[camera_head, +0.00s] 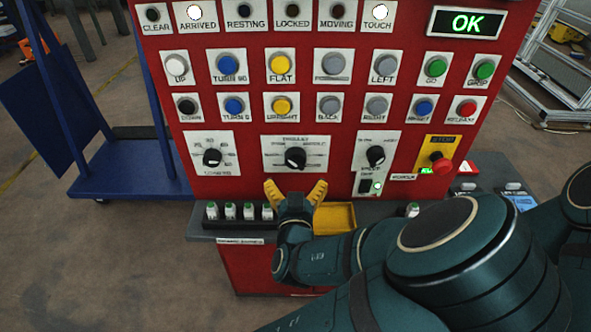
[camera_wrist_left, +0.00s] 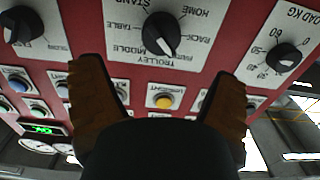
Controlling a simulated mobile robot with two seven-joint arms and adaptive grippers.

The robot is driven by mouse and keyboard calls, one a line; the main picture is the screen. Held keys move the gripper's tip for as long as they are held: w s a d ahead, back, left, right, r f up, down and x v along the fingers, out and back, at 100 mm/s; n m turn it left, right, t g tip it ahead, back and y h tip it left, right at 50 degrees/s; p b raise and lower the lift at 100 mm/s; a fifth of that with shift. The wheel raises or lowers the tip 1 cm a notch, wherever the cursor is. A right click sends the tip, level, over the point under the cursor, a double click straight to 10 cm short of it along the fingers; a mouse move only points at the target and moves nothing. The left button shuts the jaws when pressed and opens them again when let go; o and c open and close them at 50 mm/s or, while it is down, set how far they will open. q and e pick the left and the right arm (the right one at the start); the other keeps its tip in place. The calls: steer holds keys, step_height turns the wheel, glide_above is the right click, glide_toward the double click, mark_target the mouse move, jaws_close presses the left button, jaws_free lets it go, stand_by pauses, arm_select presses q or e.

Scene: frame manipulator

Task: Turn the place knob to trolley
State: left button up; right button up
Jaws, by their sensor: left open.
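The place knob (camera_head: 295,158) is a black knob with a white pointer mark, on a white label plate low in the middle of the red panel. It also shows in the left wrist view (camera_wrist_left: 161,33), upside down, with place names around it, HOME, RACK, TABLE and STAND among them. Its mark points to the lower right there; I cannot tell for sure which name it meets. My left gripper (camera_head: 296,187) is open, its yellow fingers spread just below and in front of the knob, apart from it. In the wrist view its fingers (camera_wrist_left: 162,72) frame the space before the knob. My right gripper is not in view.
Another knob (camera_head: 212,158) sits to the left and a speed knob (camera_head: 375,156) to the right. A red stop button (camera_head: 440,163) is farther right. Rows of buttons fill the panel above.

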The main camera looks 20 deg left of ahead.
mark_target(295, 164)
arm_select(q)
steer(key=b+x, duration=0.3)
steer(key=shift+f, duration=0.25)
steer(key=shift+r+x, duration=0.2)
steer(key=shift+x, duration=2.5)
steer(key=shift+c, duration=0.4)
steer(key=c, duration=1.1)
